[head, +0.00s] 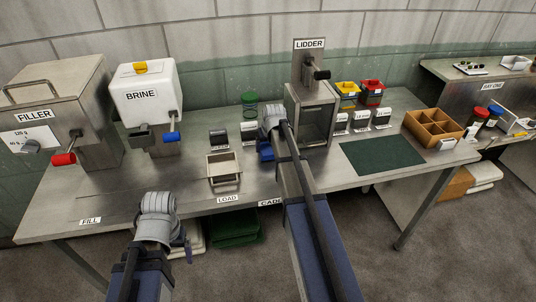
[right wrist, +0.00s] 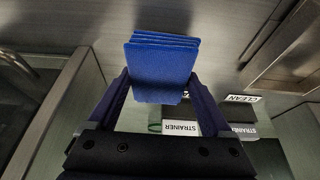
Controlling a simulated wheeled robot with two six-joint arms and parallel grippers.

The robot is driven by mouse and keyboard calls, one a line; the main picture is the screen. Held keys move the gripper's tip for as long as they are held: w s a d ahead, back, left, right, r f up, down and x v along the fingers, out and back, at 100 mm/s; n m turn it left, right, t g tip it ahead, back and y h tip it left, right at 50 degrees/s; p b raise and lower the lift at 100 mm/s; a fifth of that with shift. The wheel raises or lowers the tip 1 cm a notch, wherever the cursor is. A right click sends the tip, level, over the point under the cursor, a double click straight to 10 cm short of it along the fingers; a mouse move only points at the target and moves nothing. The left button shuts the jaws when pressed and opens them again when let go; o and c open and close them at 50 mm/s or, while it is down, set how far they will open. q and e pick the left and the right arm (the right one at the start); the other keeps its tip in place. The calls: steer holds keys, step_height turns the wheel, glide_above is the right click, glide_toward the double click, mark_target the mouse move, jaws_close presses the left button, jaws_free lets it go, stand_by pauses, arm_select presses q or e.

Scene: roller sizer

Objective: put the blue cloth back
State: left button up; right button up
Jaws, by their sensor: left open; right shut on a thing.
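The blue cloth (right wrist: 162,62) is folded in layers and held between the fingers of my right gripper (right wrist: 165,100) in the right wrist view. In the head view my right gripper (head: 266,152) is over the middle of the steel table, left of the LIDDER machine; the cloth is hard to tell from the blue fingers there. My left gripper (head: 186,248) is open, low in front of the table's front edge, and its fingers are mostly hidden by the wrist.
A CLEAN label (right wrist: 243,98) and a STRAINER label (right wrist: 181,128) show beyond the gripper. The LIDDER (head: 312,112) stands close to the right arm. A metal tray (head: 224,181), the BRINE tank (head: 147,95) and the FILLER (head: 62,95) are left. A dark green mat (head: 382,157) lies bare at right.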

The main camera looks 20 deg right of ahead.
step_height(320, 180, down, 2)
steer(key=shift+f+b, duration=0.15)
steer(key=shift+b, duration=0.55)
arm_select(q)
step_height(320, 180, down, 2)
steer(key=shift+f, duration=0.1)
arm_select(e)
steer(key=o, duration=0.7)
arm_select(q)
steer(key=shift+f, duration=0.1)
arm_select(e)
steer(key=shift+o, duration=1.4)
